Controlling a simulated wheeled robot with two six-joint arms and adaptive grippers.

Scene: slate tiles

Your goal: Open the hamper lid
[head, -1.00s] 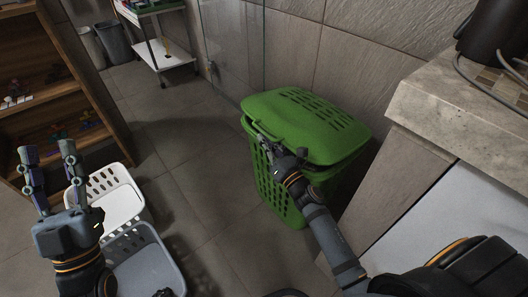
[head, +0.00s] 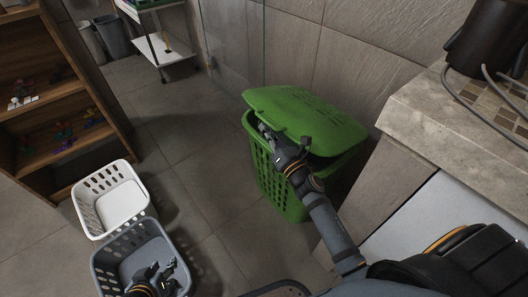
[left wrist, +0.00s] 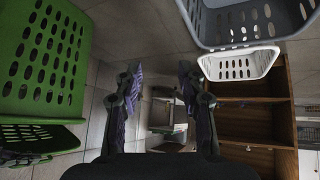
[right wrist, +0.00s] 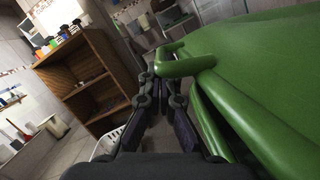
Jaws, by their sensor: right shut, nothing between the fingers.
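The green hamper (head: 282,190) stands on the floor against the tiled wall. Its green lid (head: 312,118) is tilted up a little at the front, with a dark gap between it and the hamper's rim. My right gripper (head: 268,135) is shut and empty at the lid's front edge, partly under it. In the right wrist view the lid's looped handle (right wrist: 185,62) is close beside and above the right fingertips (right wrist: 158,78); I cannot tell if they touch. My left gripper (head: 165,270) is over the grey basket, and in the left wrist view its fingers (left wrist: 160,78) are apart and empty.
A white basket (head: 88,207) and a grey basket (head: 104,262) stand on the floor at left. A wooden shelf (head: 95,110) is behind them. A stone-topped counter (head: 425,125) is close right of the hamper. The floor between baskets and hamper is clear.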

